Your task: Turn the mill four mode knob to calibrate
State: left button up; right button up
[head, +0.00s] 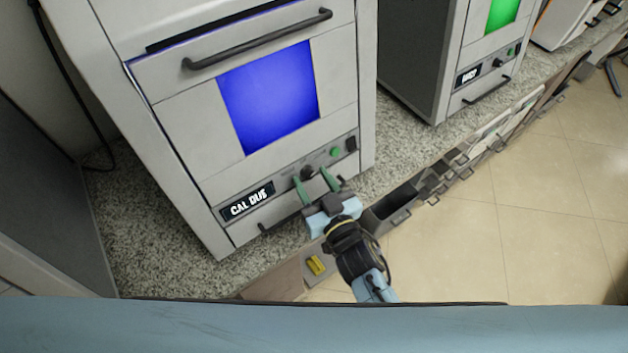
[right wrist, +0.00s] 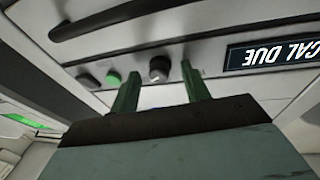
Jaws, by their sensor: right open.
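The mill (head: 190,110) in front of me is a grey cabinet with a lit blue window. Its display (head: 247,201) reads "CAL DUE". The mode knob (head: 307,172) is a small dark dial to the right of the display, and it also shows in the right wrist view (right wrist: 159,68) with a light mark on it. My right gripper (head: 314,182) is open, its two green fingers pointing at the panel. In the right wrist view its fingertips (right wrist: 158,70) lie on either side of the knob; I cannot tell whether they touch it. My left gripper is out of view.
A green button (head: 335,152) and a dark switch (head: 351,144) sit right of the knob. A dark handle (head: 258,42) crosses the mill above the window. Another machine (head: 425,60) with a green window stands to the right on the speckled counter (head: 150,240). Open drawers line the counter's front.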

jog(key=c, duration=1)
jog(key=shift+n, duration=0.4)
jog(key=n+y, duration=0.1)
jog(key=n, duration=0.2)
jog(key=n+y, duration=0.1)
jog(key=n, duration=0.2)
jog(key=shift+d+f+n+g, duration=0.1)
jog(key=shift+d+n+g, duration=0.1)
jog(key=shift+n+g, duration=0.1)
jog(key=n+g+y, duration=0.1)
jog(key=n, duration=0.2)
jog(key=n+y, duration=0.1)
jog(key=n, duration=0.3)
jog(key=shift+w+d+g, duration=0.1)
jog(key=shift+w+g, duration=0.05)
jog(key=shift+g, duration=0.25)
jog(key=o, duration=1)
